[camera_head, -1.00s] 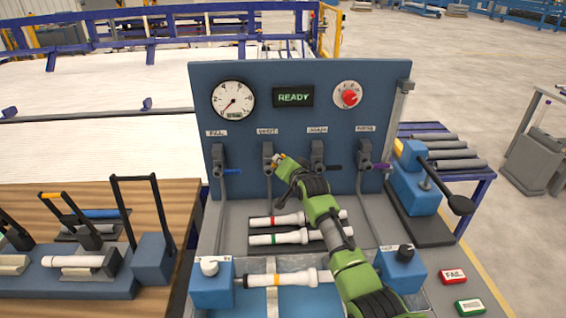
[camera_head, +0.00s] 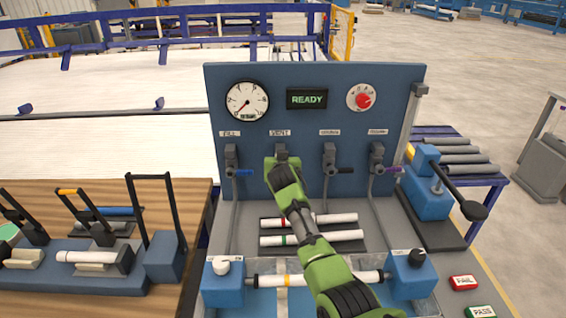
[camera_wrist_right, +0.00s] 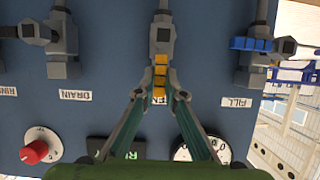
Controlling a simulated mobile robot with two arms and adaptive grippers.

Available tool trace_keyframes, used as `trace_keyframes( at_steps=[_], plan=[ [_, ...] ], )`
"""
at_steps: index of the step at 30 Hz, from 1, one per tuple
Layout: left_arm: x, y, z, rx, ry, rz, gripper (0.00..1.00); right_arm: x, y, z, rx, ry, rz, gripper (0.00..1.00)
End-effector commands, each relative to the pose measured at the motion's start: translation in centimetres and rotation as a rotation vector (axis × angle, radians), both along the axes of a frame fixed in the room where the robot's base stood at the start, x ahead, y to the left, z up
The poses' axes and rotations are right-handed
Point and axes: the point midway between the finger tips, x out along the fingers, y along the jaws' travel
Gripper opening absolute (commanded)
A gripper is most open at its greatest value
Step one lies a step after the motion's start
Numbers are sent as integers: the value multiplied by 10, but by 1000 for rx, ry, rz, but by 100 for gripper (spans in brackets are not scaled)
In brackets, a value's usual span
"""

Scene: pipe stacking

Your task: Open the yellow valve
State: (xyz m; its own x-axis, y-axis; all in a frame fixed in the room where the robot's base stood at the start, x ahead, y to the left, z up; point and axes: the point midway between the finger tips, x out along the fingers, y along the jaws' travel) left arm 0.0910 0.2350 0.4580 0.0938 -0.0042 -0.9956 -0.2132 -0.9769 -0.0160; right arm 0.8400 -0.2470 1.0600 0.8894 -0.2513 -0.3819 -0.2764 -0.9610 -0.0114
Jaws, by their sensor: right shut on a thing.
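The yellow valve handle (camera_wrist_right: 160,76) shows in the right wrist view, on the grey vent valve (camera_wrist_right: 161,36). It lies in line with the valve body, pointing toward the vent label, while the blue handle (camera_wrist_right: 250,44) beside it sticks out sideways. My right gripper (camera_wrist_right: 160,82) is shut on the yellow handle, one finger on each side. In the head view the vent valve (camera_head: 281,151) shows just above my green right wrist, which hides the handle and fingertips. My left gripper is not in view.
The blue panel (camera_head: 310,75) carries a gauge (camera_head: 247,101), a READY display (camera_head: 307,98) and a red knob (camera_head: 363,98). Neighbouring valves with blue (camera_head: 242,172), black (camera_head: 345,170) and purple (camera_head: 390,169) handles stand close by. White pipes (camera_head: 338,235) lie below my arm.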

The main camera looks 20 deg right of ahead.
Motion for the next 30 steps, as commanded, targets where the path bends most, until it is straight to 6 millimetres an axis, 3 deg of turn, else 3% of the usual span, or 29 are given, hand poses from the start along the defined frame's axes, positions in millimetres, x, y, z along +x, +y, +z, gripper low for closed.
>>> trace_keyframes(
  at_steps=[17,18,19,30],
  plan=[
    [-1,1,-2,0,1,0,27,0,2,-2,-28,11,1,0],
    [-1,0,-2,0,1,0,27,0,2,-2,-27,11,1,20],
    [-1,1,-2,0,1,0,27,0,2,-2,-27,11,1,27],
    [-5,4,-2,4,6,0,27,-1,2,0,-26,8,0,27]
  ],
)
